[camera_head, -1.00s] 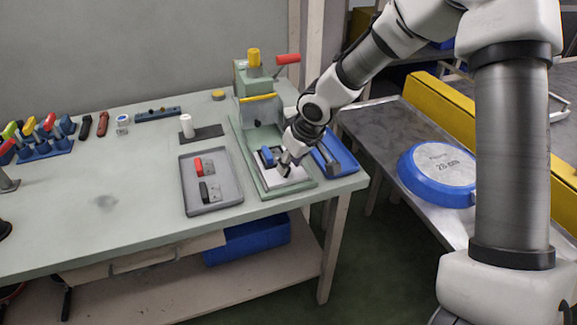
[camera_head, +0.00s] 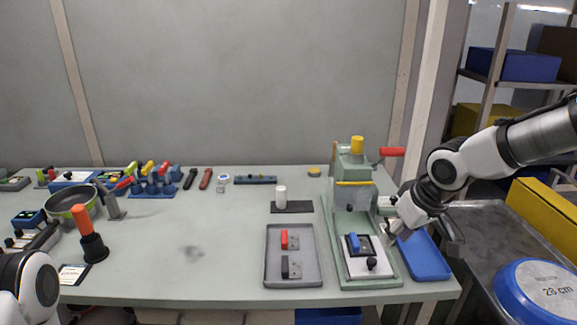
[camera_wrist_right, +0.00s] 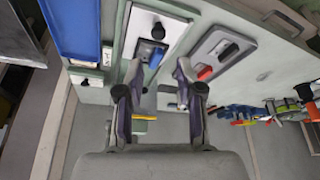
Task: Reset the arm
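My right gripper (camera_head: 392,232) is at the right end of the workbench, beside the green press fixture (camera_head: 352,190) and above the left edge of the blue tray (camera_head: 425,258). In the right wrist view its two fingers (camera_wrist_right: 152,86) are spread apart with nothing between them. The white plate (camera_head: 372,268) on the fixture carries a blue-handled part (camera_head: 354,242) and a black knob (camera_head: 372,264); they also show in the wrist view, beyond the fingers. A white joint of my left arm shows at the lower left corner; its gripper cannot be made out.
A grey tray (camera_head: 272,278) holds red and black handled parts. A white cylinder (camera_head: 281,194) stands behind it. A blue pan (camera_head: 540,290) lies on the metal surface at right. An orange-handled tool (camera_head: 84,222) stands at left. The bench's left-centre is clear.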

